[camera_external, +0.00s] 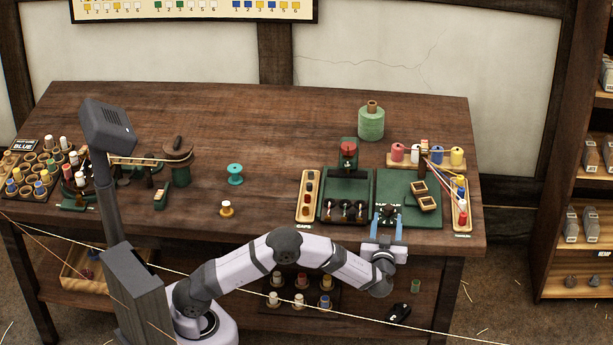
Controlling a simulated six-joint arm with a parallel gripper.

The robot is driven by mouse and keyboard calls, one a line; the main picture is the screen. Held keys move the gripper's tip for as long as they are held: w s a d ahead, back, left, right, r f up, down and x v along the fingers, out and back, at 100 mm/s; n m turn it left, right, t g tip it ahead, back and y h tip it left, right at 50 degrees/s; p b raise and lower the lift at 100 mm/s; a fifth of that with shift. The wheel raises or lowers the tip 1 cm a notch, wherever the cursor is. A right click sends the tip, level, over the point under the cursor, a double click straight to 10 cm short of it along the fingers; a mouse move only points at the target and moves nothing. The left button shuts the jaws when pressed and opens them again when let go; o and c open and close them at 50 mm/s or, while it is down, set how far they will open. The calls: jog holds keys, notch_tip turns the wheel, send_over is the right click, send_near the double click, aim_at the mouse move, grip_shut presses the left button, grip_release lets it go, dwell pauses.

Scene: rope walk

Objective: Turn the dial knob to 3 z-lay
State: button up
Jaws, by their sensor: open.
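The dial knob is hard to single out at this size. A small dark fitting with pale marks (388,210) sits at the front edge of the green panel (390,190), and its lettering is too small to read. I cannot tell whether it is the dial or where any pointer stands. My gripper (387,220) is open at the table's front edge, its two blue fingers apart, just in front of this fitting. Nothing shows between the fingers except the fitting beyond them. I cannot tell whether they touch it.
Left of the panel stand a green tray (348,187) with dark knobs and a red-topped post (348,149). Wooden trays flank these, and strings run from spools (457,155) at the right. The table's back middle is clear.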

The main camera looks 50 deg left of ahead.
aim_at(388, 212)
jog(key=shift+f, duration=0.55)
jog(key=shift+x, duration=3.7)
jog(key=c, duration=1)
